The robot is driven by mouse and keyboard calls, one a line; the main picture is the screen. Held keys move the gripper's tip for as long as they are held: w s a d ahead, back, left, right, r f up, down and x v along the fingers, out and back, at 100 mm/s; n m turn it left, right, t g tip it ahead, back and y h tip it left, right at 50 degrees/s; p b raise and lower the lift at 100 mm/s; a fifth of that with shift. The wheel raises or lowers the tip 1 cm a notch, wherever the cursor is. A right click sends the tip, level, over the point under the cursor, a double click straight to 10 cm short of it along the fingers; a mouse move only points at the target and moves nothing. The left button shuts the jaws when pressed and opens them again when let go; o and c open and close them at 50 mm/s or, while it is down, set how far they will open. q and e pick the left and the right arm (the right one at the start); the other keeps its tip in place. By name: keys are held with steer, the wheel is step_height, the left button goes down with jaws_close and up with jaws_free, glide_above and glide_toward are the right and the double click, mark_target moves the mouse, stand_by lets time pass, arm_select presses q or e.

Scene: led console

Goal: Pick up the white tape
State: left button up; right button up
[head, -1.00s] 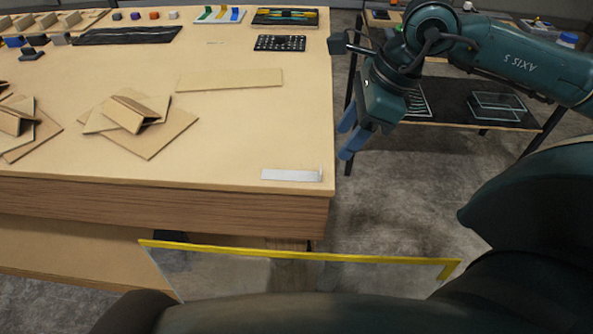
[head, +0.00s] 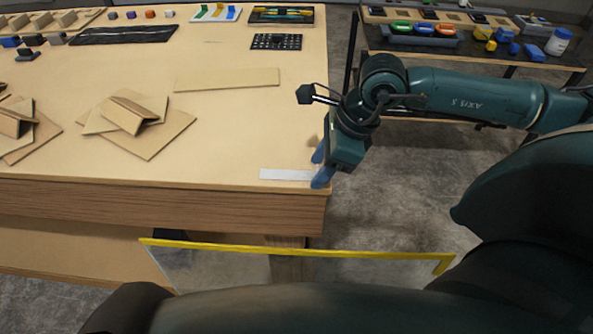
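The white tape (head: 285,174) is a short, flat strip near the front right corner of the table. Its right end is hidden behind my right gripper. My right gripper (head: 319,167) has its two blue fingers parted and pointing down at the table's right edge. The fingers are around or right beside the tape's right end; I cannot tell whether they touch it. My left gripper is not in view.
Folded cardboard pieces (head: 135,122) lie on the table to the left, and a flat cardboard strip (head: 228,79) lies further back. A black perforated plate (head: 276,42) is near the back. A dark shelf with bins (head: 432,29) stands at the back right.

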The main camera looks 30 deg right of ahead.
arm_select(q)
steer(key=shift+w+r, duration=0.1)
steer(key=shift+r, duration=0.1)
arm_select(e)
jaws_close()
